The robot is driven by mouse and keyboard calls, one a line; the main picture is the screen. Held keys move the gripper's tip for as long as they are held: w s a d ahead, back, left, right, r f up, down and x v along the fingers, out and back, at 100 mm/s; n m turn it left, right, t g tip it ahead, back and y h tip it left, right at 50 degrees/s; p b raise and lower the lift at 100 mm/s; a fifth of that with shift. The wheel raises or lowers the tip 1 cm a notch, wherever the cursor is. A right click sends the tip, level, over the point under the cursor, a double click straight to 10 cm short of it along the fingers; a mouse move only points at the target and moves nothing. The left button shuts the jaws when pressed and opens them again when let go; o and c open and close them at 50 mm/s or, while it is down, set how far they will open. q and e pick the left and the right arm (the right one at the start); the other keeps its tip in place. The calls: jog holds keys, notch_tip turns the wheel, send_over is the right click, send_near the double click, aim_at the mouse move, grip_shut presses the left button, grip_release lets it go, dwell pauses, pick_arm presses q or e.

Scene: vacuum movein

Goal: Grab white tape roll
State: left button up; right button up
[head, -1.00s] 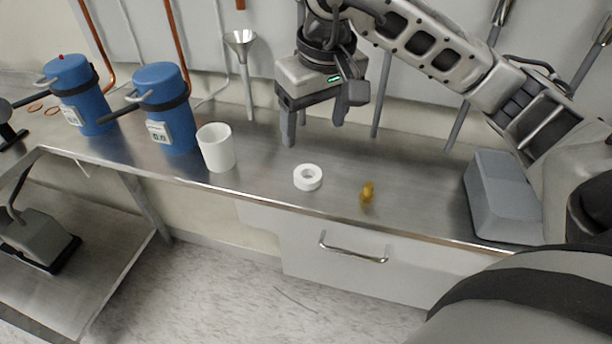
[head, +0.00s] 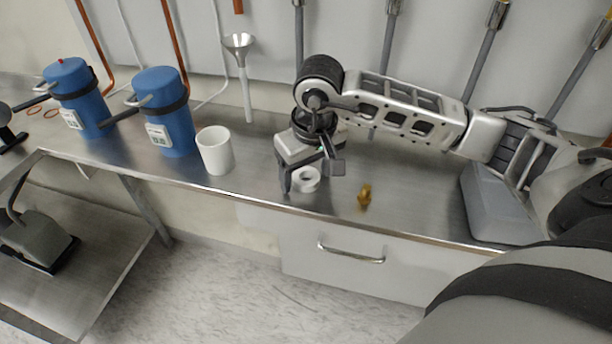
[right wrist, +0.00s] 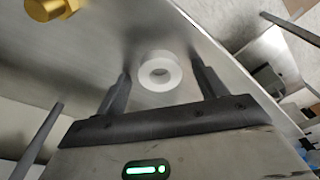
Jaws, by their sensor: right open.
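The white tape roll (head: 306,179) lies flat on the steel counter (head: 410,208), near its front edge. It also shows in the right wrist view (right wrist: 160,72), hole facing the camera, between the lines of the two fingers. My right gripper (head: 305,184) is low over the counter at the roll, one finger on the roll's left, with the other side partly hidden by the wrist. In the right wrist view the right gripper (right wrist: 163,82) is open, with nothing clamped between its fingers. My left gripper is not in view.
A brass fitting (head: 364,196) stands right of the roll. A white cup (head: 215,150) and two blue canisters (head: 167,110) stand to the left. A grey block (head: 487,208) is at the right. A drawer handle (head: 351,254) is below the counter edge.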

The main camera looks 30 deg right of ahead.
jog(key=c, duration=1.1)
jog(key=shift+o, duration=0.2)
jog(key=shift+r, duration=0.15)
